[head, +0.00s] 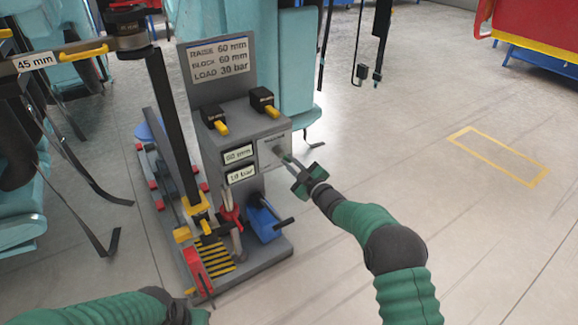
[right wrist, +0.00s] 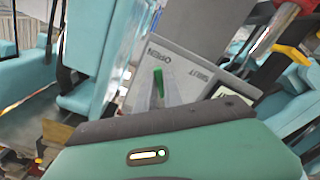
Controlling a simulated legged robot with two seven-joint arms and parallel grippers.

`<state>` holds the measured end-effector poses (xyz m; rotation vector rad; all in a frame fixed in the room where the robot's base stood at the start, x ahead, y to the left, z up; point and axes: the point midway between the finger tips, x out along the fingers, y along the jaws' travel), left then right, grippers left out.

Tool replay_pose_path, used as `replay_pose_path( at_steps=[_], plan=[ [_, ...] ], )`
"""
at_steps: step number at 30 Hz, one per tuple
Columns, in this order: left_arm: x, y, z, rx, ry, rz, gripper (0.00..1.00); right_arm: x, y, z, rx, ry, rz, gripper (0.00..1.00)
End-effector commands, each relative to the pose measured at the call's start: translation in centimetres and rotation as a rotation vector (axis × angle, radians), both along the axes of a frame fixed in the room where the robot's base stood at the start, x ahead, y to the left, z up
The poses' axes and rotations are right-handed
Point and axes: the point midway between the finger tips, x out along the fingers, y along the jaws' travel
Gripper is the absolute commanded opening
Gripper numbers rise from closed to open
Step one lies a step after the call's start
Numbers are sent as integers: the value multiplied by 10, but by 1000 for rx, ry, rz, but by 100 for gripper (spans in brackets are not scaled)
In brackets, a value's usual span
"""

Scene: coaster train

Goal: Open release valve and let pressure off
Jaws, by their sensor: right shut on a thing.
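The grey pump console (head: 220,130) stands on a grey base left of centre in the head view. The release valve's green lever (head: 286,157) projects from its right front face. My right gripper (head: 291,163) reaches in from the lower right and is shut on the lever. In the right wrist view the green lever (right wrist: 158,80) shows between the grey fingertips (right wrist: 158,92), below the word OPEN on the panel (right wrist: 190,68). The head view shows console readouts of 60 mm (head: 238,154) and 18 bar (head: 241,176). My left arm is at the lower left; its fingertips are out of view.
A sign (head: 218,59) on the console reads raise 60 mm, block 60 mm, load 30 bar. A dark post (head: 173,125) rises at the left. Teal seats flank the console.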

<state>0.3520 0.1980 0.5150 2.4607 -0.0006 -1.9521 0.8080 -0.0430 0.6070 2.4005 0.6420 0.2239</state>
Motion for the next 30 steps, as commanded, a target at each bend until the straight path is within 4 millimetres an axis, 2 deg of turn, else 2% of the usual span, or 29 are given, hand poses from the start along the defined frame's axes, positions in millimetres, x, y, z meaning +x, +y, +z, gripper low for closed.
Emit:
replay_pose_path(
  at_steps=[9, 24, 25, 30],
  plan=[
    [0, 0, -1, 0, 0, 0, 36, 1, -3, -2, -102, -50, 2, 0],
    [0, 0, -1, 0, 0, 0, 36, 1, -3, -2, -120, -58, 3, 0],
    [0, 0, -1, 0, 0, 0, 36, 1, -3, -2, -119, -58, 3, 13],
    [0, 0, -1, 0, 0, 0, 36, 1, -3, 0, -117, -60, 1, 34]
  ],
)
